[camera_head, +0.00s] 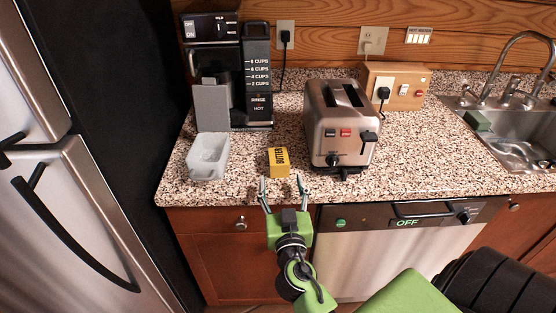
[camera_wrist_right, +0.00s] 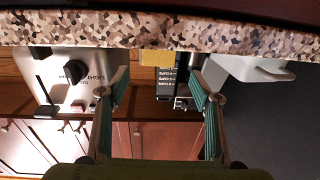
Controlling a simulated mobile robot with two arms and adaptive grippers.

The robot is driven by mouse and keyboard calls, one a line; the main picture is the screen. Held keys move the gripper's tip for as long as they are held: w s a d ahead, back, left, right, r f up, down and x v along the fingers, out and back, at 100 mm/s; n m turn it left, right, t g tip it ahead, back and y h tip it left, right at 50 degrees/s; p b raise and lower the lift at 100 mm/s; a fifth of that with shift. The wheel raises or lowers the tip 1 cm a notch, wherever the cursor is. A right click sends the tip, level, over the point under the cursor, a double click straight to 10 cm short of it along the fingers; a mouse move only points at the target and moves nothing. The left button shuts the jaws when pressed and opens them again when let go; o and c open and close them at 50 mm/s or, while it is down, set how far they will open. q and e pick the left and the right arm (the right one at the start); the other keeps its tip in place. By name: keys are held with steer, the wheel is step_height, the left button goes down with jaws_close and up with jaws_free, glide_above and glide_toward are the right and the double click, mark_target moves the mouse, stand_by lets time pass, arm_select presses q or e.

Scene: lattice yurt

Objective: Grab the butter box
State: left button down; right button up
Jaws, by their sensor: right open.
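The butter box (camera_head: 279,162) is a small yellow block with dark lettering. It stands on the speckled counter near the front edge, between a pale tub and the toaster. In the right wrist view the yellow box (camera_wrist_right: 155,57) shows beyond the fingers, partly cut off by the counter edge. My right gripper (camera_head: 283,188) is open and empty at the counter's front edge, just in front of the box. Its two fingers are spread wider than the box. They also show in the right wrist view (camera_wrist_right: 160,78), apart with nothing between them. My left gripper is out of view.
The pale tub (camera_head: 209,156) stands left of the box and the steel toaster (camera_head: 340,125) close on its right. A coffee maker (camera_head: 225,80) stands behind left. A sink (camera_head: 515,140) is at the right, a fridge (camera_head: 70,200) at the left. Cabinets lie below the counter.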

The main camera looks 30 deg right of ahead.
steer(key=p, duration=0.2)
glide_toward(277, 149)
steer(key=shift+w+d+f, duration=0.2)
steer(key=shift+w, duration=0.2)
steer(key=shift+w+d+f, duration=0.2)
steer(key=shift+w+d, duration=0.05)
steer(key=shift+w, duration=0.15)
steer(key=p+x, duration=0.2)
steer(key=x, duration=0.2)
steer(key=shift+w+d+r, duration=0.1)
steer(key=shift+w+d, duration=0.25)
steer(key=shift+w, duration=0.2)
steer(key=c, duration=1.3)
